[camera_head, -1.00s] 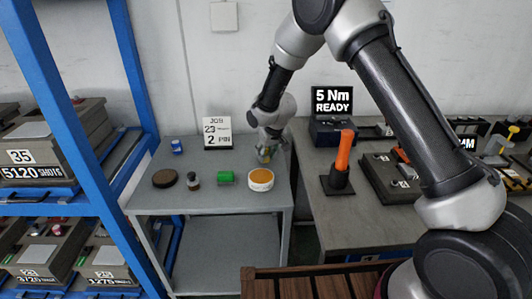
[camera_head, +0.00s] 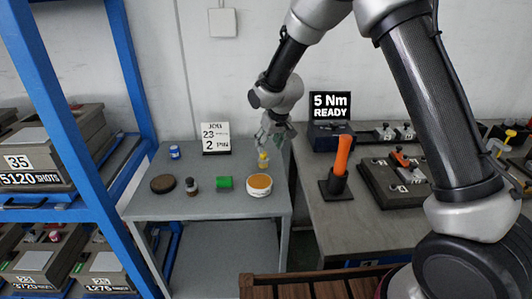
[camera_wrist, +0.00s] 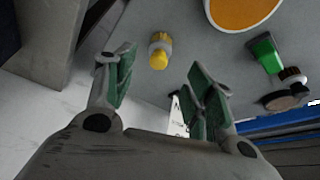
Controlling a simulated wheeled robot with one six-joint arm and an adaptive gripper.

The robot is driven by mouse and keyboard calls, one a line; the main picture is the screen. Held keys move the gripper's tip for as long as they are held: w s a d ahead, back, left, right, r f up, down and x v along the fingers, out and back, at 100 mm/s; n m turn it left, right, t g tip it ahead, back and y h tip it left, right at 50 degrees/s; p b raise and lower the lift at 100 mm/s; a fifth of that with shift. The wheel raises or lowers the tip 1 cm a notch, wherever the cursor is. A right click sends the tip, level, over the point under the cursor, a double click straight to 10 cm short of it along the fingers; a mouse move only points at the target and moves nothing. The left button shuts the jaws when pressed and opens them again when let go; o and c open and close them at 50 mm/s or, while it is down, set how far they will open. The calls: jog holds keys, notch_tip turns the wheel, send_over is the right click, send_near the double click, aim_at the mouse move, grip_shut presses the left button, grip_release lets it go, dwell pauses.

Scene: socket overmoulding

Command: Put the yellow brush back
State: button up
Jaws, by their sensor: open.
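The yellow brush (camera_head: 263,159) stands on the grey side table (camera_head: 225,206), behind a white round dish with an orange top (camera_head: 259,184). In the wrist view the yellow brush (camera_wrist: 160,50) shows as a small yellow piece with a pale grey part, apart from the fingers. My gripper (camera_head: 276,135) is above and slightly right of the brush in the head view. In the wrist view my gripper (camera_wrist: 164,80) has its green-padded fingers spread, with nothing between them.
A green brush (camera_head: 224,183), a dark bottle (camera_head: 192,186), a brown round disc (camera_head: 163,184) and a blue can (camera_head: 174,152) stand on the table. A job sign (camera_head: 215,138) is at the back. An orange-handled tool (camera_head: 341,160) stands on the right bench.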

jog(key=s+d+r+m+h, duration=0.1)
jog(key=s+d+r, duration=0.6)
jog(key=d+r, duration=0.3)
jog(key=s+d+r+m, duration=0.1)
jog(key=s+d+r, duration=0.7)
jog(key=d+r, duration=0.2)
jog(key=s+d+r+m, duration=0.1)
jog(key=s+d, duration=0.2)
jog(key=s, duration=0.4)
jog(key=s+d+r+m, duration=0.1)
jog(key=s+d, duration=0.3)
jog(key=s, duration=0.4)
jog(key=s+d+r+h, duration=0.1)
jog(key=s+d, duration=0.2)
jog(key=s, duration=0.4)
jog(key=shift+s+d+m, duration=0.35)
jog(key=shift+d+m, duration=0.05)
